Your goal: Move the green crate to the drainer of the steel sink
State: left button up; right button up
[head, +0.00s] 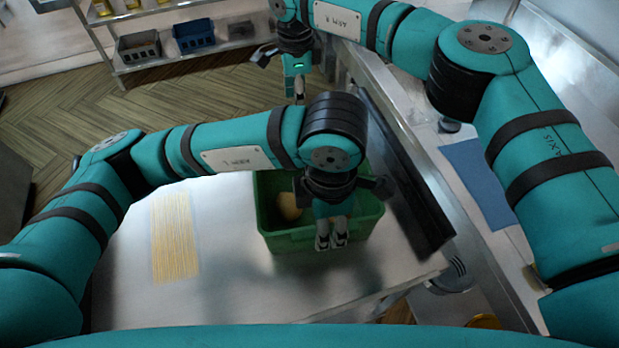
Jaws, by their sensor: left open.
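The green crate (279,240) stands on the pale steel table, right of its middle. A yellowish round item (289,206) lies inside it. My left gripper (331,242) points down at the crate's near wall, right of that wall's middle, with its two fingers apart. I cannot tell whether the fingers straddle the rim or touch it. My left arm hides part of the crate's far side and interior. My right gripper (299,92) hangs beyond the crate, near the table's far end, and its fingers are too small to read. I cannot make out the steel sink or its drainer for certain.
The steel table (230,290) has free room in front of and left of the crate. Yellow strands (174,238) lie on its left. A dark upright panel (408,175) runs along its right side. A blue mat (478,180) lies beyond. A shelf with bins (193,36) stands behind.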

pick_arm(q)
jog(key=shift+f, duration=1.8)
pick_arm(e)
jog(key=shift+f, duration=1.8)
pick_arm(q)
jog(key=shift+c, duration=0.3)
pick_arm(e)
jog(key=shift+c, duration=0.3)
pick_arm(q)
jog(key=c, duration=0.9)
pick_arm(e)
jog(key=c, duration=0.9)
pick_arm(q)
grip_shut()
pick_arm(e)
grip_shut()
pick_arm(q)
jog(key=shift+s, duration=0.1)
pick_arm(e)
jog(key=shift+r, duration=0.1)
